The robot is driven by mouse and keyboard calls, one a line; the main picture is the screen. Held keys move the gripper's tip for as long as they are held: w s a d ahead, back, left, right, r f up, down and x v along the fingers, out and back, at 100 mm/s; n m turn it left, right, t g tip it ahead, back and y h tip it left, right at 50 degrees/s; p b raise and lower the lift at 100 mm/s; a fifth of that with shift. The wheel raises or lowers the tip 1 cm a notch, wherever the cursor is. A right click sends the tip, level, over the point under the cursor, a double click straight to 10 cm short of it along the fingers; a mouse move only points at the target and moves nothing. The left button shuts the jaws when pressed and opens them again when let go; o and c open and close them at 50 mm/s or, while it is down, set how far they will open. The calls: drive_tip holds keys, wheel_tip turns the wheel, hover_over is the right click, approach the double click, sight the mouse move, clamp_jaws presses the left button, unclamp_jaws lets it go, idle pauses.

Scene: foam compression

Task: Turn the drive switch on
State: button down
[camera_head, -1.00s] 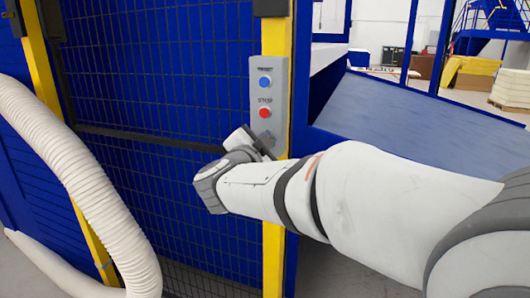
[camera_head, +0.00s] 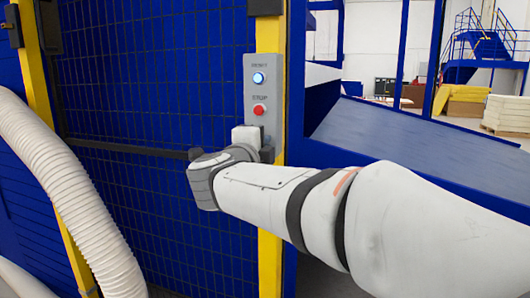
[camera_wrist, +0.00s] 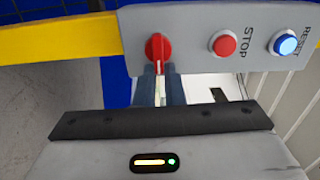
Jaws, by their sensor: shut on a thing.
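The drive switch (camera_wrist: 158,47) is a red rotary knob with a white mark, on the grey control panel (camera_wrist: 190,62) in the wrist view. Its white mark points toward my gripper (camera_wrist: 159,72). My gripper's fingers are shut on the knob, reaching it from below in that view. In the head view, my gripper (camera_head: 266,153) is at the lower end of the panel (camera_head: 263,93) and my wrist hides the knob.
A red STOP button (camera_wrist: 224,44) and a blue RESET button (camera_wrist: 287,43), which looks lit, sit beside the knob. The panel is on a yellow post (camera_head: 269,265). Blue mesh fencing (camera_head: 150,90) and a white hose (camera_head: 80,215) are at left, a sloped conveyor (camera_head: 420,145) at right.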

drive_tip(key=shift+a+f, duration=0.1)
drive_tip(key=shift+a, duration=0.1)
idle(0.4)
drive_tip(key=c, duration=1.6)
unclamp_jaws()
drive_tip(key=shift+w+a, duration=0.1)
drive_tip(key=shift+a, duration=0.05)
drive_tip(key=shift+c, duration=0.2)
drive_tip(key=shift+o, duration=0.6)
drive_tip(key=shift+m, duration=0.3)
drive_tip(key=v, duration=0.7)
drive_tip(key=shift+s, duration=0.4)
